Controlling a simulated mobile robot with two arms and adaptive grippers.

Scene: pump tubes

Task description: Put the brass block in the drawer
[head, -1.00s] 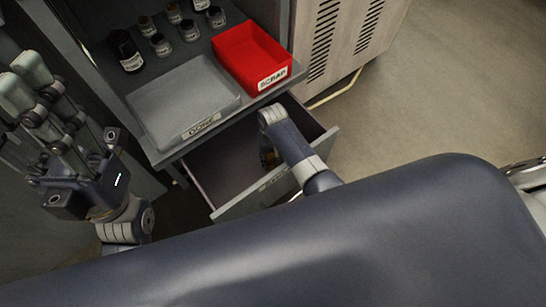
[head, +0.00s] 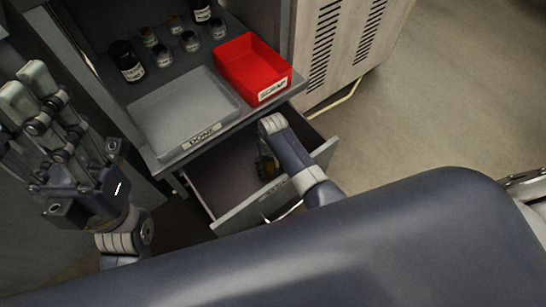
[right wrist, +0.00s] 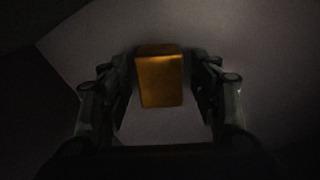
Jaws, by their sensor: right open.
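The brass block (right wrist: 160,78) shows orange-gold in the dark right wrist view, between the two fingers of my right gripper (right wrist: 163,68). The fingers stand open on either side of it; small gaps to the block are too dark to judge. The grey drawer (head: 238,215) is pulled open below the counter in the head view. My right arm reaches down into it, and the arm and drawer wall mostly hide the gripper and block there. My left gripper (head: 27,90) is open and empty, raised at the left, away from the drawer.
On the counter above the drawer are a grey tray labelled DONE (head: 203,135) and a red SCRAP bin (head: 272,92). Several small bottles (head: 163,55) stand behind. A vented cabinet (head: 345,50) is at the right, with open floor beyond it.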

